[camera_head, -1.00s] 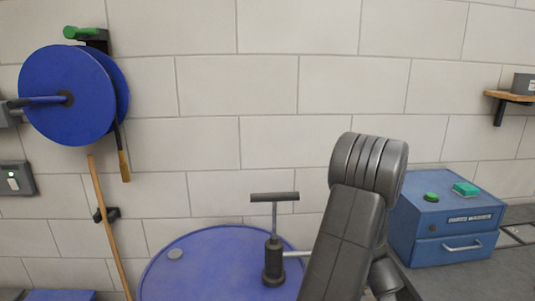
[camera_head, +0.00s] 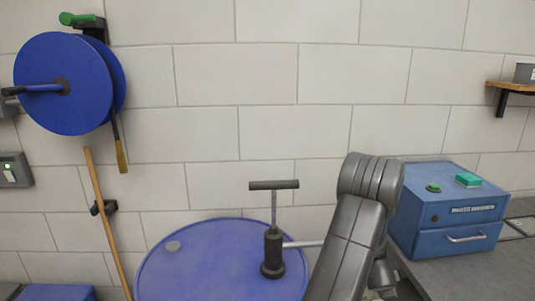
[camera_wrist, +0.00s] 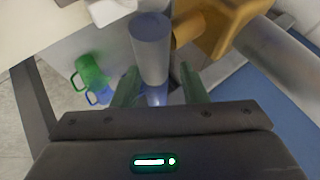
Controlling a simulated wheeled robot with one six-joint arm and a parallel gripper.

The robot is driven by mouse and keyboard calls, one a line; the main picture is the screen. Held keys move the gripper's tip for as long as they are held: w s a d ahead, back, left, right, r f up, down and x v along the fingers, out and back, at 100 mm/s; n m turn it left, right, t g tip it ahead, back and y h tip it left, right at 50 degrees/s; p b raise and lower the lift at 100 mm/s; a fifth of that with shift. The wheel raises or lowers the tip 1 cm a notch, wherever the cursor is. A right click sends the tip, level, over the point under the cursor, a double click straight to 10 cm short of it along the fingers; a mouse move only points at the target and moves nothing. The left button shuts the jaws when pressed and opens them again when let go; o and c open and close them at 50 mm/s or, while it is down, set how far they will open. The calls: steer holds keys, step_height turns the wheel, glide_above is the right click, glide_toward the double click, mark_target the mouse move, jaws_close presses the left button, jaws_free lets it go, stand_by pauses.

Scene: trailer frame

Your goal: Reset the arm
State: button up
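My arm (camera_head: 350,235) rises from the bottom right of the middle in the head view, with its ribbed grey joint at the top. My gripper is not visible in the head view. In the wrist view my gripper (camera_wrist: 157,88) has its two green fingers spread apart. A grey cylinder (camera_wrist: 150,45) appears just beyond and between the fingers; I cannot tell whether they touch it, but they do not look closed on it.
A blue drum (camera_head: 195,270) with a hand pump (camera_head: 272,250) stands left of my arm. A blue parts washer (camera_head: 450,215) stands right. A blue hose reel (camera_head: 60,85) hangs on the wall. Green (camera_wrist: 90,72) and blue (camera_wrist: 100,96) mugs and a yellow object (camera_wrist: 215,25) show in the wrist view.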

steer(key=shift+a+r+n+h+b, duration=0.1)
steer(key=shift+r+n+h+b, duration=0.4)
steer(key=shift+b, duration=1.1)
steer(key=shift+h, duration=0.3)
steer(key=shift+a+r+t, duration=0.1)
steer(key=shift+t, duration=0.2)
